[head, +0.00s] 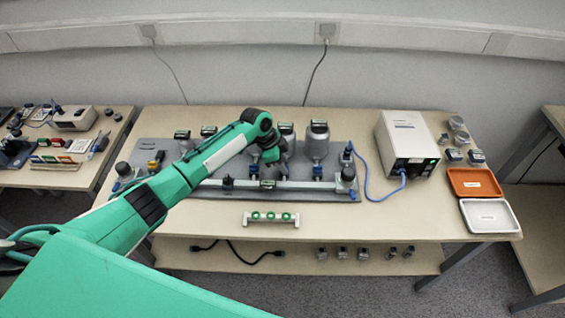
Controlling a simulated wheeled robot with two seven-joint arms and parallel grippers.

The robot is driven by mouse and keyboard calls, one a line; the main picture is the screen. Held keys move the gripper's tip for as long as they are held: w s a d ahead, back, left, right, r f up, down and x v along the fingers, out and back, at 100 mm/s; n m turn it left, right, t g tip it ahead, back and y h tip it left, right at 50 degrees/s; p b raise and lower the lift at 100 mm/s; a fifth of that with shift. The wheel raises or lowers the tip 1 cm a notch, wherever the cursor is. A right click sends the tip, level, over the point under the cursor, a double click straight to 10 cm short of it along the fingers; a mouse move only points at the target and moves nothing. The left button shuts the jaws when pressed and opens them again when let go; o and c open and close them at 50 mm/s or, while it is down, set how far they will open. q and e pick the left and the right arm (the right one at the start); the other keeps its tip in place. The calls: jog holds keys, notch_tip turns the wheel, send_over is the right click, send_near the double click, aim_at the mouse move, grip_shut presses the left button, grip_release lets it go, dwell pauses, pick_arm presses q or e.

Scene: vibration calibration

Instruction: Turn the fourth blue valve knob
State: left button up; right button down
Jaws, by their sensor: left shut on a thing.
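My left arm comes in from the left, and my left gripper (277,160) points down over the grey board (210,190) on the table. It is shut on a blue valve knob, mostly hidden by the gripper, below a grey vessel (287,131). Another blue valve knob (317,172) shows to its right, below a larger grey vessel (319,140). Some of the row to the left is hidden behind my arm. My right gripper is not in view.
A white box device (407,142) with a blue cable stands right of the board. An orange tray (474,182) and a white tray (489,216) lie at the right edge. A small rack with green rings (271,219) sits in front. The table between rack and trays is clear.

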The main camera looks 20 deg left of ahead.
pick_arm(q)
jog(key=shift+s+r+n+t+p, duration=0.1)
jog(key=shift+r+n+t+p, duration=0.15)
jog(key=shift+n+p, duration=0.6)
jog(key=n+y+p, duration=0.1)
jog(key=n+p, duration=0.2)
jog(key=n+t+y+p, duration=0.1)
jog(key=n+p, duration=0.2)
jog(key=p, duration=0.1)
jog(key=n+t+p, duration=0.1)
jog(key=n+p, duration=0.2)
jog(key=shift+s+d+t+y+p, duration=0.15)
jog(key=shift+d+t+y+p, duration=0.15)
jog(key=shift+y, duration=0.1)
jog(key=n+y+p, duration=0.1)
jog(key=n+p, duration=0.1)
jog(key=n, duration=0.2)
jog(key=shift+d+f, duration=0.1)
jog(key=shift+f+n+y+p, duration=0.1)
jog(key=shift+n+y+p, duration=0.6)
jog(key=shift+n, duration=0.85)
jog(key=o, duration=1)
jog(key=shift+c, duration=0.2)
